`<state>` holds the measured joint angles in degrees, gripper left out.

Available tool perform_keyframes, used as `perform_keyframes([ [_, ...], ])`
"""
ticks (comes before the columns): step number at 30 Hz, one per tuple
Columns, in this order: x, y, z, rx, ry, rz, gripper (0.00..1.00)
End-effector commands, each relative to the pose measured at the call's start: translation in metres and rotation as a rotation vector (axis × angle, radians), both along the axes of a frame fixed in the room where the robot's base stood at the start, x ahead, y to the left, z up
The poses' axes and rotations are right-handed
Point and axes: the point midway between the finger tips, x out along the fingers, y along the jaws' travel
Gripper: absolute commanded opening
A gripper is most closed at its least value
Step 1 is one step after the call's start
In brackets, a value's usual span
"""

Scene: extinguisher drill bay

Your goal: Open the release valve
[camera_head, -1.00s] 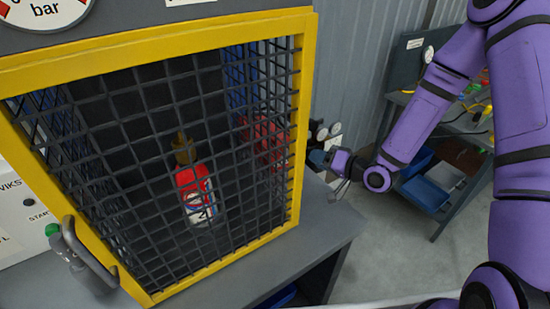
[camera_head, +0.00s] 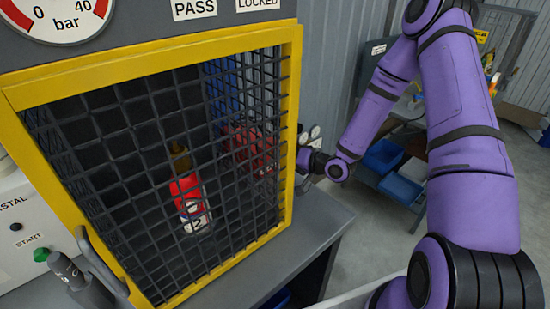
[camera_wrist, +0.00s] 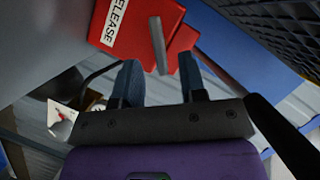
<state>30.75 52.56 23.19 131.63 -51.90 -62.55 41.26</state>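In the wrist view, a red block with a white RELEASE label (camera_wrist: 112,22) is at the top, with a grey metal lever (camera_wrist: 158,45) sticking out of it. My gripper (camera_wrist: 160,66) is open, its two dark fingers pointing toward the red block. The lever's end lies between the fingertips in the picture; I cannot tell whether it touches either finger. In the head view, a red shape (camera_head: 250,148) shows through the mesh, probably the valve body. My gripper is mostly hidden behind the cage's right post there.
The yellow-framed mesh cage (camera_head: 293,120) stands on a grey bench (camera_head: 325,215), with a red-and-white bottle (camera_head: 188,200) inside. A grey handle (camera_head: 95,265) is on its left. A green START button (camera_head: 41,255) is at the left. Blue bins (camera_head: 400,188) stand behind my arm.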

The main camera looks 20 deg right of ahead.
Motion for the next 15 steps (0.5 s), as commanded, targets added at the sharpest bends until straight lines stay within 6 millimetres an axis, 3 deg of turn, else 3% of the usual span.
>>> perform_keyframes([
  [7,0.024,0.021,-0.008,0.0,-0.001,-0.001,0.38],
  [15,0.031,0.027,-0.01,0.0,0.0,0.0,0.38],
])
